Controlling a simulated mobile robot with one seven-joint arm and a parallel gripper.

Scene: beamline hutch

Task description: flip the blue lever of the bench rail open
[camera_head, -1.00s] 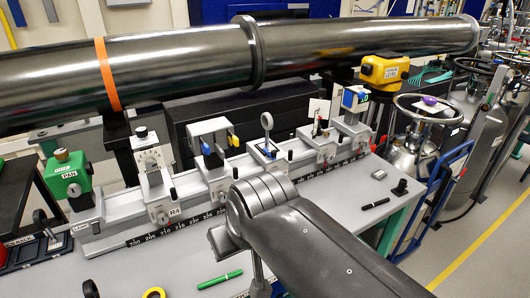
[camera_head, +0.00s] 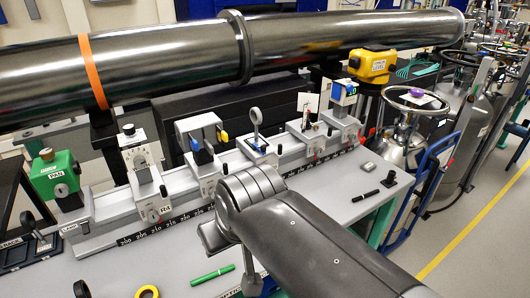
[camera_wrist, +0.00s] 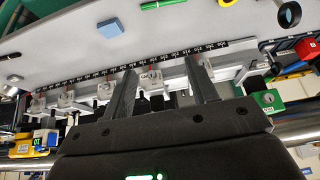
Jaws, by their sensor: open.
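The bench rail (camera_head: 108,238) is a long light-grey rail with a black number scale, carrying several mounts. It also shows, upside down, in the wrist view (camera_wrist: 230,68). One mount has a blue part (camera_head: 201,153) under a grey frame with a small yellow piece beside it. Another mount at the right end has a blue part (camera_head: 344,93). I cannot tell which blue part is the lever. My gripper (camera_wrist: 160,65) is open and empty in the wrist view, its two dark fingers reaching toward the rail's mounts. In the head view my arm hides the fingers and part of the rail.
A black tube (camera_head: 150,65) with an orange band runs behind the rail. A green box (camera_head: 54,178) stands at the left end, a yellow box (camera_head: 371,65) at the right. A green pen (camera_head: 212,275), a tape roll (camera_head: 147,292) and a black pen (camera_head: 365,196) lie on the bench.

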